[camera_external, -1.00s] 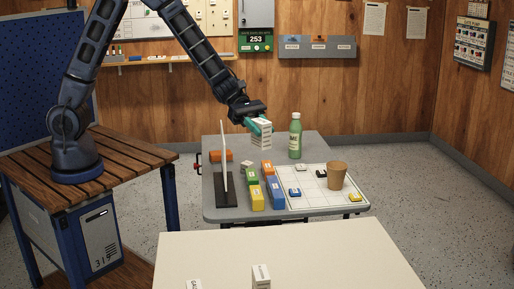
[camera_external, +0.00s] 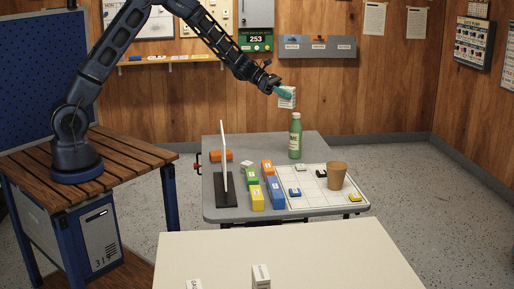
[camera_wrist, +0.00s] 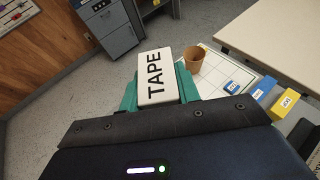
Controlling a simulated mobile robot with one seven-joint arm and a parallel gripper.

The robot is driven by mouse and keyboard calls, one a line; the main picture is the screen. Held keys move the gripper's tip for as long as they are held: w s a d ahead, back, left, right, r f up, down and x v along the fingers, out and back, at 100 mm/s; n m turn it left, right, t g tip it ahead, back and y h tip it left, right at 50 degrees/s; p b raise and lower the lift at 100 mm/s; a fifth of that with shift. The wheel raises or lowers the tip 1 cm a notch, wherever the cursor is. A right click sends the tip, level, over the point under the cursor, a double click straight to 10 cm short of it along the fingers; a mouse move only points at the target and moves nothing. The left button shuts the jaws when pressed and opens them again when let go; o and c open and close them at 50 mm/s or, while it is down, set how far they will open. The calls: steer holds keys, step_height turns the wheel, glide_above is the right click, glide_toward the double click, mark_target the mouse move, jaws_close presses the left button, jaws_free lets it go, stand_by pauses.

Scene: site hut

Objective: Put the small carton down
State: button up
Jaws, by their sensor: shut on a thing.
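The small carton is a white box lettered TAPE (camera_wrist: 158,76). In the external view the carton (camera_external: 287,101) is up in the air, just above the green bottle (camera_external: 295,138) in the picture. My gripper (camera_external: 282,92) is shut on it with teal fingers. In the wrist view my gripper (camera_wrist: 159,88) has one finger on each side of the carton, and the lettered face shows. The grey table (camera_external: 310,213) stands lower down. Whether the carton is directly over the tabletop or past its far edge is hard to tell.
A brown cup (camera_external: 337,176) and small pieces stand on a white grid sheet (camera_external: 315,200). Coloured blocks (camera_external: 257,197) and an upright white panel (camera_external: 224,155) are to the left. A pale table (camera_external: 300,262) in front holds two small boxes. The grey table's back left is mostly clear.

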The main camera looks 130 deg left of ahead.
steer(key=s+a+n+y, duration=0.2)
steer(key=s+a, duration=1)
steer(key=s, duration=0.1)
glide_above(276, 150)
steer(key=shift+g, duration=0.4)
step_height(276, 150, down, 25)
steer(key=shift+f, duration=0.15)
steer(key=shift+f, duration=0.15)
steer(key=o, duration=1)
steer(key=shift+c, duration=0.2)
steer(key=shift+s, duration=0.1)
steer(key=v, duration=1.2)
